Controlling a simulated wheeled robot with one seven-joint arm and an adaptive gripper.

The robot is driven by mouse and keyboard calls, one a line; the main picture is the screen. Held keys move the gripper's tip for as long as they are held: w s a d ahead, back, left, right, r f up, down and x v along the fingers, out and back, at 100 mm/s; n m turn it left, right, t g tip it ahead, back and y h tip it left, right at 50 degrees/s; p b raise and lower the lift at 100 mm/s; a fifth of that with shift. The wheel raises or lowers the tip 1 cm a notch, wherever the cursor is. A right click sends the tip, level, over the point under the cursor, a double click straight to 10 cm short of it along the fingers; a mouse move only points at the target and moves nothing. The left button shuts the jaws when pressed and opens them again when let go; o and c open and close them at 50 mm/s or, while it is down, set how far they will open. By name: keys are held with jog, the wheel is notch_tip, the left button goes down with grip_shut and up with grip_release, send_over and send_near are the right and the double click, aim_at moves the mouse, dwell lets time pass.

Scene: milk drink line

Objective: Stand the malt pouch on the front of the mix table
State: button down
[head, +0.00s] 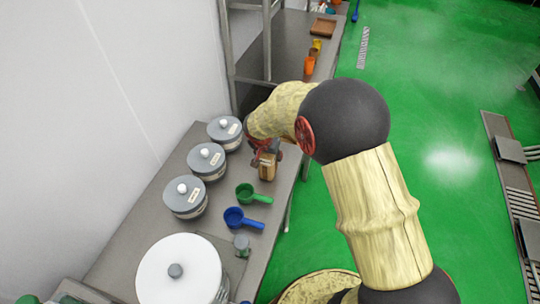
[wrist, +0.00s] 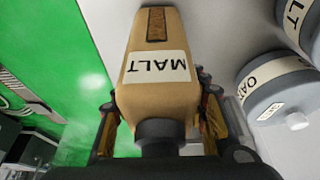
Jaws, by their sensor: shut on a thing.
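The malt pouch (wrist: 155,65) is tan with a white MALT label and a dark spout cap. It fills the middle of the wrist view, with its label upside down in the picture. My gripper (wrist: 158,100) is shut on it, one finger along each side near the cap end. In the head view the pouch (head: 267,169) shows below my gripper (head: 263,149), near the right edge of the grey mix table (head: 142,212). It looks roughly upright. I cannot tell whether its base touches the table.
Three lidded canisters (head: 207,160) line the wall side. A green scoop (head: 246,193), a blue scoop (head: 236,217) and a large white-lidded pot (head: 180,270) stand nearer. A shelf rack (head: 250,50) rises behind. An OAT canister (wrist: 275,90) is close in the wrist view.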

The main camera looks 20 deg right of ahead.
jog(key=shift+f, duration=0.1)
jog(key=c, duration=1)
grip_release()
